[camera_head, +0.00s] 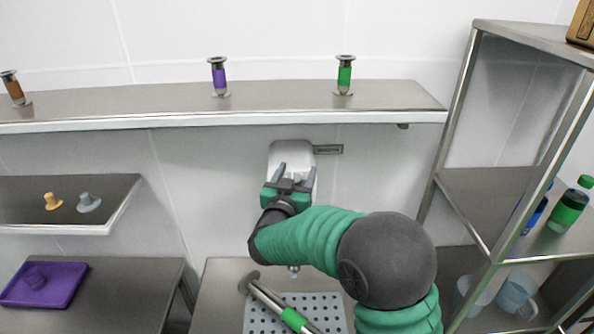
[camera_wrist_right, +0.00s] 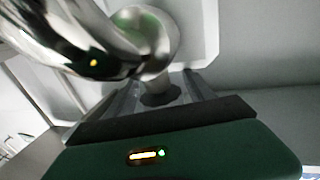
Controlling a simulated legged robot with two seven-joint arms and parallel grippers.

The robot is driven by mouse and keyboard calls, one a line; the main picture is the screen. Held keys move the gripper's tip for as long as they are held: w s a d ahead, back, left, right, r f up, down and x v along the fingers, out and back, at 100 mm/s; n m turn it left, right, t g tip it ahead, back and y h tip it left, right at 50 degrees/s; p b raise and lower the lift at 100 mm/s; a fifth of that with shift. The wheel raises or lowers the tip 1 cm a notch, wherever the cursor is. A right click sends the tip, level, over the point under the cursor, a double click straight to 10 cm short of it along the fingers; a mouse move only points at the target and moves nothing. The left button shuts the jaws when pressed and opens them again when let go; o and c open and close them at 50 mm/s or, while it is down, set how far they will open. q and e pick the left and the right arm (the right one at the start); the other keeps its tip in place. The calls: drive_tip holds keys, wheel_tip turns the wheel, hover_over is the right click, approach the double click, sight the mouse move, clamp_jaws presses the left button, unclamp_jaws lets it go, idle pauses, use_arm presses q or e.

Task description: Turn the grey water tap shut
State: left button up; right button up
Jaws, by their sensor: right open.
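A pale grey-white wall plate (camera_head: 291,148) is fixed to the wall below the long shelf, and my right gripper covers most of what is mounted on it. A small spout end (camera_head: 293,268) shows under my wrist, above the sink area. In the right wrist view a shiny curved metal pipe (camera_wrist_right: 75,35) and a rounded metal fitting (camera_wrist_right: 155,45) fill the top. My right gripper (camera_head: 296,172) is open, its fingers pointing at the plate. In the wrist view, a dark grey stub (camera_wrist_right: 160,95) lies between the fingers; contact cannot be told. My left gripper is out of view.
A metal rod with a green band (camera_head: 294,318) leans over the perforated drain (camera_head: 325,310). The long shelf (camera_head: 150,107) runs above my gripper. A metal rack (camera_head: 480,185) stands at right. A purple tray (camera_head: 70,285) and two small knobs, one grey (camera_head: 88,202), are at left.

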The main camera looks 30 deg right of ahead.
drive_tip(key=shift+a+r, duration=0.1)
drive_tip(key=shift+a, duration=0.45)
drive_tip(key=c, duration=0.5)
drive_tip(key=shift+s+d+r, duration=0.1)
drive_tip(key=shift+s+d, duration=0.1)
drive_tip(key=shift+d, duration=0.15)
clamp_jaws()
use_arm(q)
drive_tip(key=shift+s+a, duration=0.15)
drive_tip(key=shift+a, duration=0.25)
use_arm(e)
drive_tip(key=shift+a, duration=0.15)
